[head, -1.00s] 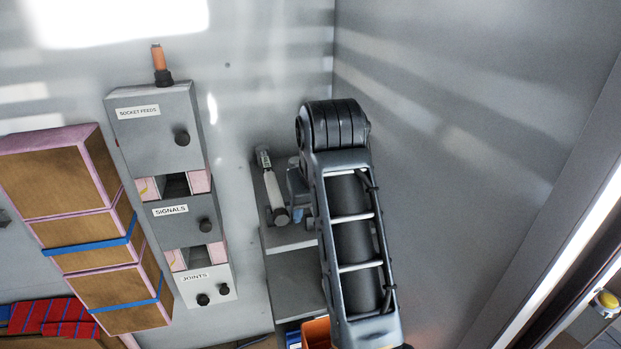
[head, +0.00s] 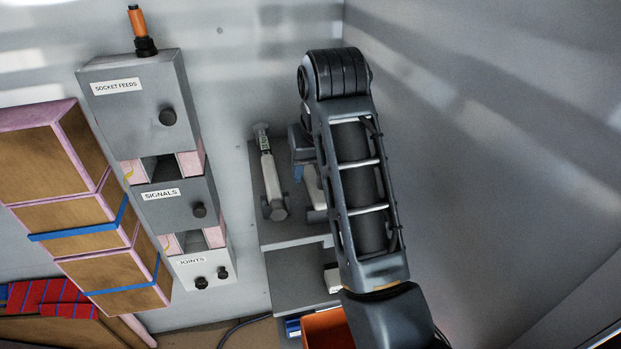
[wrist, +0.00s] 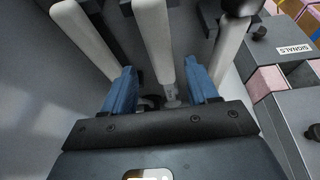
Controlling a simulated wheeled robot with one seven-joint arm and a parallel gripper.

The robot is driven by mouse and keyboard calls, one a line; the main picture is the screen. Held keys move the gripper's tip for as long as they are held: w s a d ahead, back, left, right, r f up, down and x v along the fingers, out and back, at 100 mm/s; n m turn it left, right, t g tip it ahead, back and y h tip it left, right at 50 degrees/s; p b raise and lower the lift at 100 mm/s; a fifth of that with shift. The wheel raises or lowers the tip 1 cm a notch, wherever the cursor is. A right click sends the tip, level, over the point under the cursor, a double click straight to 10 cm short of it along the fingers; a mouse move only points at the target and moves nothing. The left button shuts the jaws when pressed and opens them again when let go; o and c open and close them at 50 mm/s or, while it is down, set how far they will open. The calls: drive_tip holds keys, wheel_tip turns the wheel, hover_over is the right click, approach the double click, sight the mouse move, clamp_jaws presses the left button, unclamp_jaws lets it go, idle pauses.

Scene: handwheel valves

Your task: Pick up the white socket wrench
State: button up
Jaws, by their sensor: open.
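Several white-handled tools hang side by side; I cannot tell for sure which is the white socket wrench. The middle white handle (wrist: 156,42) runs down between my gripper's (wrist: 160,70) blue fingers, which are open on either side of it. Its lower end is grey and partly hidden by the gripper body. In the head view a white-handled tool (head: 271,178) with a dark lower end hangs on the grey panel, left of my gripper. Another white handle (head: 314,187) shows partly behind my arm. My gripper's tips are mostly hidden there.
In the wrist view one white handle (wrist: 84,40) lies left of the fingers and another (wrist: 227,48) close to the right finger. Grey labelled boxes (head: 170,205) with black knobs stand left of the tools. An orange bin (head: 328,330) sits below.

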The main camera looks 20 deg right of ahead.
sight(312, 176)
drive_tip(key=shift+p+x, duration=0.6)
drive_tip(key=shift+x, duration=2)
drive_tip(key=shift+w+a, duration=0.2)
drive_tip(key=shift+c, duration=0.2)
drive_tip(key=shift+r, duration=0.1)
clamp_jaws()
